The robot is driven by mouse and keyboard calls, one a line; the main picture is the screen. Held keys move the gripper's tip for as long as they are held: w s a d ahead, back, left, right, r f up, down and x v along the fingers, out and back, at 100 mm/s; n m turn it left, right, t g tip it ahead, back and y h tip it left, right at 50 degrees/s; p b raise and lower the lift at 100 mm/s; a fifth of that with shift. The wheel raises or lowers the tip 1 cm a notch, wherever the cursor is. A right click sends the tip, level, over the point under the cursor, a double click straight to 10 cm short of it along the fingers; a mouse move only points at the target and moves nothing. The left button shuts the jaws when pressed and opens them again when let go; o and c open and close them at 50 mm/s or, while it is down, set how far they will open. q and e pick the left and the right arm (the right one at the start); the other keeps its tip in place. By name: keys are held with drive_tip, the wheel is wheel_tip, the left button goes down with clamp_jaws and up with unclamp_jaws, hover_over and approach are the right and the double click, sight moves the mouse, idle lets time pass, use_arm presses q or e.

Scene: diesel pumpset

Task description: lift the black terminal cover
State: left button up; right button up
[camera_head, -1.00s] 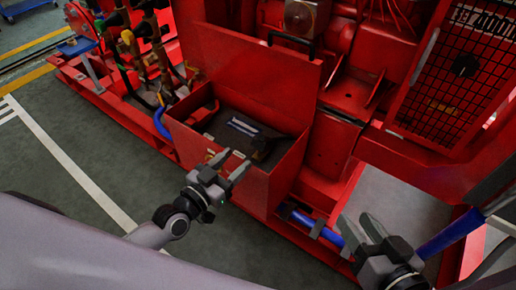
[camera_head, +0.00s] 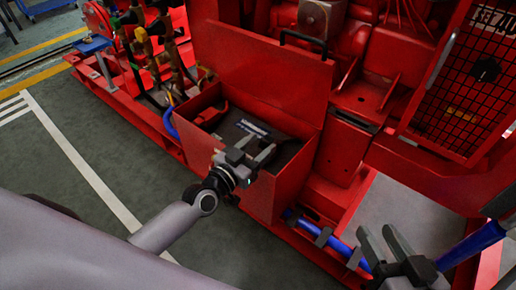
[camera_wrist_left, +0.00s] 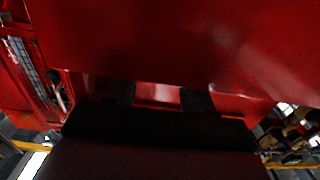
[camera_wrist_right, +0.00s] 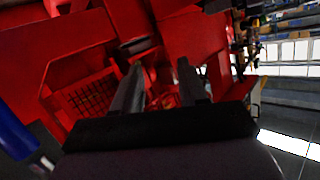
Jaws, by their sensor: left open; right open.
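The open red box (camera_head: 247,196) holds a dark battery (camera_head: 227,128) with a pale label strip. A black piece that may be the terminal cover (camera_head: 283,152) shows at the right end of the battery, partly hidden by my left gripper (camera_head: 256,146). That gripper is open, over the front wall of the box. I cannot tell whether it touches the black piece. In the left wrist view its fingers (camera_wrist_left: 160,96) are apart against red metal, with no cover visible. My right gripper (camera_head: 378,233) is open and empty at the lower right; it also shows in the right wrist view (camera_wrist_right: 160,70).
The raised red lid (camera_head: 260,72) stands behind the box. Brass valves and hoses (camera_head: 165,45) are at the left. A blue pipe (camera_head: 330,240) runs below the box at the right. A mesh guard (camera_head: 468,95) stands at the right. The green floor at the left is clear.

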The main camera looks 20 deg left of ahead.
use_arm(q)
drive_tip(key=shift+c, duration=0.3)
clamp_jaws()
